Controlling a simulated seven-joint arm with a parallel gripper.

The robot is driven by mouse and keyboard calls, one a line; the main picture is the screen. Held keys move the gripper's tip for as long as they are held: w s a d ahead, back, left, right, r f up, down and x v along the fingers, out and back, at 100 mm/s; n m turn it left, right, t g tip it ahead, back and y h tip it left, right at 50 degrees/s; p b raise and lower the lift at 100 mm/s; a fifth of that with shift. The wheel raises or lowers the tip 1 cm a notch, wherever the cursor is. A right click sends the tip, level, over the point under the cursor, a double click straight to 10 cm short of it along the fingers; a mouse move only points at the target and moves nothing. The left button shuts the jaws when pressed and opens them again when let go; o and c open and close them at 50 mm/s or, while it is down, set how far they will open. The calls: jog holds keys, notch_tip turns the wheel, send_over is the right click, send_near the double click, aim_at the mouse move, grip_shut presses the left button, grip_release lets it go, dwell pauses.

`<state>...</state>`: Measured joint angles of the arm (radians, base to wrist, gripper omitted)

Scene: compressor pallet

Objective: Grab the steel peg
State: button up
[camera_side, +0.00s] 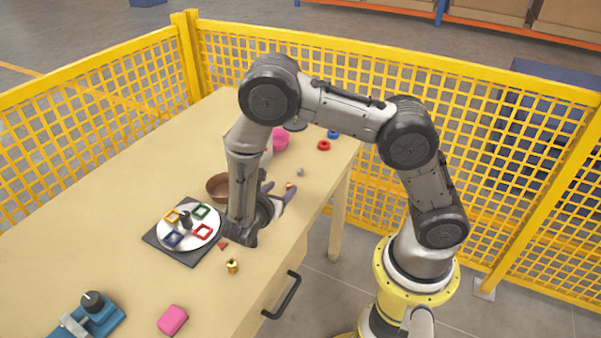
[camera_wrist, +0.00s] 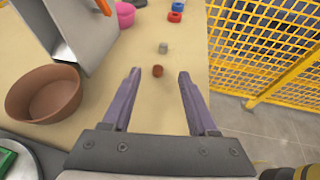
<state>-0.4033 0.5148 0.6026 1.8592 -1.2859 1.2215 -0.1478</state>
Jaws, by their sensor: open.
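The steel peg, a small grey cylinder (camera_side: 300,172), stands on the table near its right edge in the side view. In the wrist view the steel peg (camera_wrist: 163,47) is beyond my fingertips, near the top middle. My gripper (camera_side: 278,190) is open and empty, its purple-grey fingers pointing toward the pegs; they also show in the wrist view (camera_wrist: 159,75). A small copper-brown peg (camera_wrist: 157,71) appears between the fingertips in the wrist view, nearer than the steel peg. Whether it lies within the jaws' depth, I cannot tell.
A brown bowl (camera_wrist: 43,93) is left of my gripper. Pink (camera_wrist: 124,14), red (camera_wrist: 174,16) and blue (camera_wrist: 178,5) items lie farther off. A plate with coloured frames (camera_side: 190,228), a brass piece (camera_side: 232,266) and a pink block (camera_side: 172,319) are nearer. Yellow fencing (camera_wrist: 265,42) borders the table.

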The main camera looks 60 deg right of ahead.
send_near(299, 172)
jog(key=x, duration=0.3)
jog(key=shift+w+a+f, duration=0.1)
jog(key=shift+w+a, duration=0.05)
jog(key=shift+s+x, duration=0.15)
jog(key=shift+x, duration=1.2)
jog(key=shift+s+x, duration=0.1)
jog(key=shift+x, duration=1.25)
grip_shut()
